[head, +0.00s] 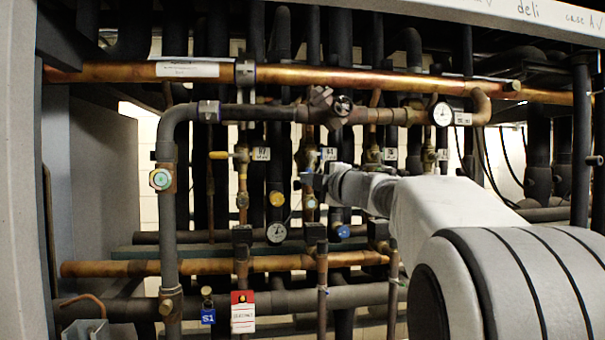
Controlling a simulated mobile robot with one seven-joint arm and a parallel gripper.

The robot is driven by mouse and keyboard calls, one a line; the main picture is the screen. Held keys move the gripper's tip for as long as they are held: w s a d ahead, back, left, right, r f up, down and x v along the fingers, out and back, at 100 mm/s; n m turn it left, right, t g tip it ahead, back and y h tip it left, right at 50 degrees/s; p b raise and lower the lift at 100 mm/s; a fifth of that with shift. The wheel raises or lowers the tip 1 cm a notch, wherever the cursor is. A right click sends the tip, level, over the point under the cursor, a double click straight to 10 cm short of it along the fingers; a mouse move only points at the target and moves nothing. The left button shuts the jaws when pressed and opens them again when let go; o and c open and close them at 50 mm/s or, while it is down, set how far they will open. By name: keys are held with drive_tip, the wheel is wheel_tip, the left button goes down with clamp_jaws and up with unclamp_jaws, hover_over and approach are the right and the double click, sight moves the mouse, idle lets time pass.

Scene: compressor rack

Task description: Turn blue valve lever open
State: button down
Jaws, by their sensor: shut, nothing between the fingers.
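My arm reaches in from the right, and my gripper (318,181) is small and far off at its end, in front of the pipes near the middle of the head view. The gripper is shut and holds nothing. A small bluish piece (306,178) shows right at the fingertips on a vertical copper pipe. It may be the blue valve lever, but it is too small and partly covered to tell its angle, or whether the fingers touch it.
A long copper pipe (400,82) runs above. Gauges (276,232) and hanging tags, including a red and white one (243,311), are below. Vertical pipes crowd both sides, leaving narrow gaps.

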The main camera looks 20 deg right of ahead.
drive_tip(key=shift+d+f+n+p, duration=0.15)
drive_tip(key=shift+d+n+p, duration=0.25)
drive_tip(key=shift+p, duration=0.15)
drive_tip(key=shift+s+d+n+g+p, duration=0.1)
drive_tip(key=shift+d+n+g+p, duration=0.05)
drive_tip(key=shift+n+g+p, duration=0.3)
idle(0.7)
